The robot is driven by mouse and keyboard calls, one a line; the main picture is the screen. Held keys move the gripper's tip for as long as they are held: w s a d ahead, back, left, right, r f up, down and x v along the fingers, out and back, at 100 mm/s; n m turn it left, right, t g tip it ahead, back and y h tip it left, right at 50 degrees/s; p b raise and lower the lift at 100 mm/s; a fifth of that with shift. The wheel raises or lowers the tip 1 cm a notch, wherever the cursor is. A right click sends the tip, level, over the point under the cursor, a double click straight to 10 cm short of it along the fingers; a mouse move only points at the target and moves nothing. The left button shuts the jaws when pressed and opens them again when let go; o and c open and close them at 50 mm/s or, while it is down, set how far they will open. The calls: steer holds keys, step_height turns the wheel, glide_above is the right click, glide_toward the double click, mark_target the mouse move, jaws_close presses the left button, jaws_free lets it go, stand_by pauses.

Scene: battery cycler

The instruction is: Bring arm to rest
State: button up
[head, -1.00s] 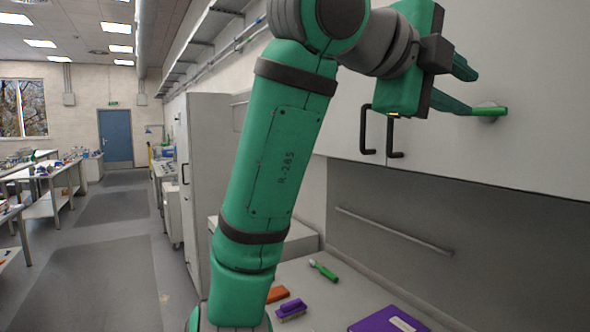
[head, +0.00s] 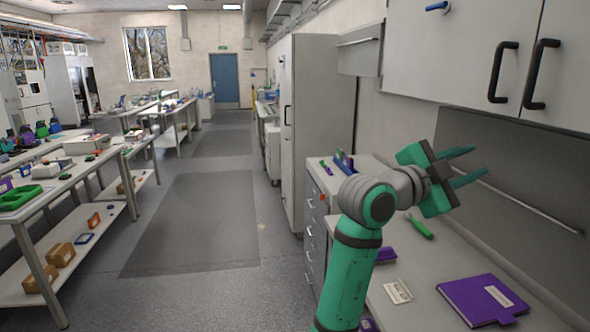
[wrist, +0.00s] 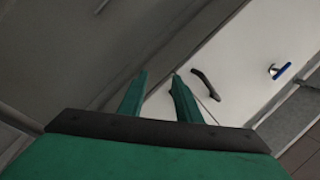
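My green arm rises at the lower right of the head view and bends toward the right. My gripper (head: 475,162) points right, above the worktop and in front of the grey back panel below the wall cabinet. Its two green fingers are apart with nothing between them. In the wrist view my gripper (wrist: 158,76) also shows both fingers spread and empty. The grey panel and white cabinet lie beyond the fingertips, with a black handle (wrist: 205,84) to their right.
The white wall cabinet (head: 430,50) has black handles and a blue-tipped knob (head: 437,7). Below are a worktop (head: 420,270), a purple binder (head: 482,300) and a green brush (head: 420,227). A tall grey cabinet (head: 320,120) stands behind. The aisle floor (head: 200,220) at left is clear.

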steer(key=w+a+f+n+t+y, duration=0.1)
steer(key=a+f+n+t, duration=0.2)
steer(key=f, duration=0.6)
steer(key=w+a+f+n+t+y, duration=0.1)
steer(key=w+a+f+n+y, duration=0.2)
steer(key=f, duration=0.6)
steer(key=a+f+n+t, duration=0.3)
steer(key=a+f+n, duration=0.15)
steer(key=f, duration=0.45)
steer(key=s+a+f+n+t+y, duration=0.1)
steer(key=s+a+f+n+y, duration=0.3)
steer(key=f, duration=0.6)
steer(key=s+a+f+n+t+y, duration=0.1)
steer(key=s+a+f+n+y, duration=0.15)
steer(key=s+a+f, duration=0.55)
steer(key=s+a+f+n+y, duration=0.3)
steer(key=s+a+f, duration=0.1)
steer(key=s+f, duration=0.35)
steer(key=s+a+f+n+y, duration=0.2)
steer(key=s+a+f, duration=0.2)
steer(key=s+f, duration=0.3)
steer(key=s+a+r+y, duration=0.1)
steer(key=s+a+r, duration=0.1)
steer(key=s, duration=0.8)
steer(key=s+a+r+n+g+y, duration=0.1)
steer(key=s+a, duration=0.1)
steer(key=s, duration=0.9)
steer(key=shift+s+a+r, duration=0.3)
steer(key=shift+a+r, duration=0.05)
steer(key=shift+a, duration=0.05)
